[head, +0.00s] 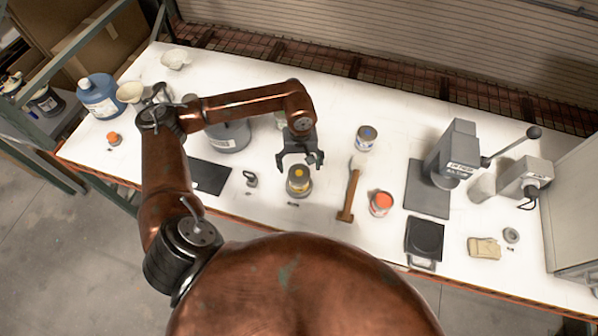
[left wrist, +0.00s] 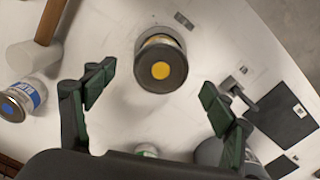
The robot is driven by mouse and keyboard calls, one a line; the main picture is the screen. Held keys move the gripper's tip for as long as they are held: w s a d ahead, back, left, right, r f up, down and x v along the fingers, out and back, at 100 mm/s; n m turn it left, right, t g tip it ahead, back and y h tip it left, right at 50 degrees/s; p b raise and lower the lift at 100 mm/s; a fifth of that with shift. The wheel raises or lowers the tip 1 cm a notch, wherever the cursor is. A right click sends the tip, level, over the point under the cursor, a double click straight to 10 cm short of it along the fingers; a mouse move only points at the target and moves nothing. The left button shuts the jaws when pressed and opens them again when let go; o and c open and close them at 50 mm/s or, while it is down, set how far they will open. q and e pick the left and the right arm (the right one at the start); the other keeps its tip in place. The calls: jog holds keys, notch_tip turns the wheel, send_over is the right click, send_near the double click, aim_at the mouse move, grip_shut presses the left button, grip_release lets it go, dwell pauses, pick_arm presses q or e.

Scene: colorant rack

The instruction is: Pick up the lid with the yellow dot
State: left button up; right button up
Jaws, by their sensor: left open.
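The lid with the yellow dot (head: 299,173) is dark grey and sits on top of a small can (head: 299,188) near the middle of the table. In the left wrist view the lid (left wrist: 161,68) faces me, its yellow dot at its middle. My left gripper (head: 301,160) is open and empty just above and behind the can. In the left wrist view its fingers (left wrist: 158,95) stand apart, with the lid ahead between them and not touched. My right gripper is not in view.
A hammer (head: 349,190) lies right of the can, with an orange-lidded can (head: 381,203) and a blue-lidded can (head: 366,138) beyond. A small black object (head: 251,179) and a dark mat (head: 209,176) are on the left. A grey press (head: 455,155) stands right.

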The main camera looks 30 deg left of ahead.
aim_at(299, 173)
pick_arm(q)
jog(key=shift+a+f+p, duration=0.1)
jog(key=shift+f+p, duration=0.25)
jog(key=shift+f, duration=1.35)
jog(key=c, duration=0.9)
jog(key=shift+o, duration=0.2)
jog(key=shift+r, duration=0.1)
